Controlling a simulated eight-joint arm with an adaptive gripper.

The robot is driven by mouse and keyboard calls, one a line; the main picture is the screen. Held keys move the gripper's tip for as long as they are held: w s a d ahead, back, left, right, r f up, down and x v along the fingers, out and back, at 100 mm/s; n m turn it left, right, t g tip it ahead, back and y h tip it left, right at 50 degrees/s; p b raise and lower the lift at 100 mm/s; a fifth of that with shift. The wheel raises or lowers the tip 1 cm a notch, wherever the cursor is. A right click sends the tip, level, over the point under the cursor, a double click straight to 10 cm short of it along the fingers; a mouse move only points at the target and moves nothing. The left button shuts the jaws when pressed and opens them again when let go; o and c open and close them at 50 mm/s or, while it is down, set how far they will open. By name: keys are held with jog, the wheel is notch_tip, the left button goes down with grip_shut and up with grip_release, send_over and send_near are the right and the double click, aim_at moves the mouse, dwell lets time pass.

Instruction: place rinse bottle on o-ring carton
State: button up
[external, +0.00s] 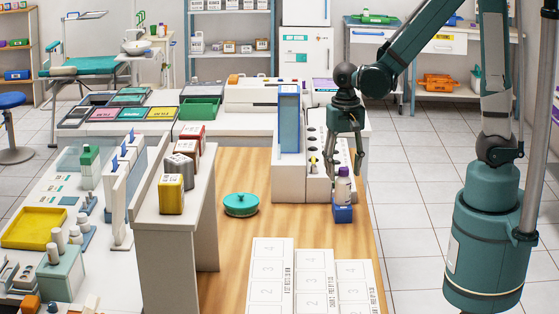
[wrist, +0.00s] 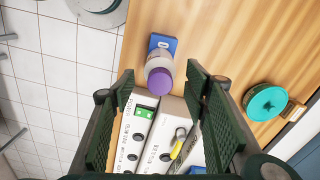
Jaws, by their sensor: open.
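A small whitish bottle with a purple cap (external: 343,185), which looks like the rinse bottle, stands upright on a small blue box (external: 343,214), which looks like the o-ring carton. In the wrist view the bottle's purple cap (wrist: 159,82) covers part of its body, and the blue box (wrist: 163,42) shows behind it. My gripper (external: 346,174) points down just above and around the bottle's top. In the wrist view its fingers (wrist: 160,77) are spread wide on either side of the bottle, with gaps on both sides. I cannot tell how far down they reach.
A white holder with round holes (external: 318,180) stands close behind the bottle, with a yellow-handled item in it. A teal lidded dish (external: 241,204) sits to the left on the wooden table (external: 225,250). White numbered cartons (external: 272,270) lie in front. Bare wood lies between.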

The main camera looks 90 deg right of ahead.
jog(key=shift+r+p, duration=0.4)
jog(key=shift+r, duration=2.2)
jog(key=shift+a+r+n, duration=0.5)
jog(key=shift+a+r, duration=0.1)
jog(key=shift+r, duration=0.05)
jog(key=s+a+r+n+t, duration=0.2)
jog(key=a+r+n+t, duration=0.1)
jog(key=a+r+n, duration=0.4)
jog(key=s+a+r+n+t, duration=0.2)
jog(key=a+r+n+t, duration=0.2)
jog(key=a, duration=0.5)
jog(key=shift+s+a+r+n, duration=0.2)
jog(key=shift+s+r+n, duration=0.15)
jog(key=shift+r+n, duration=1.1)
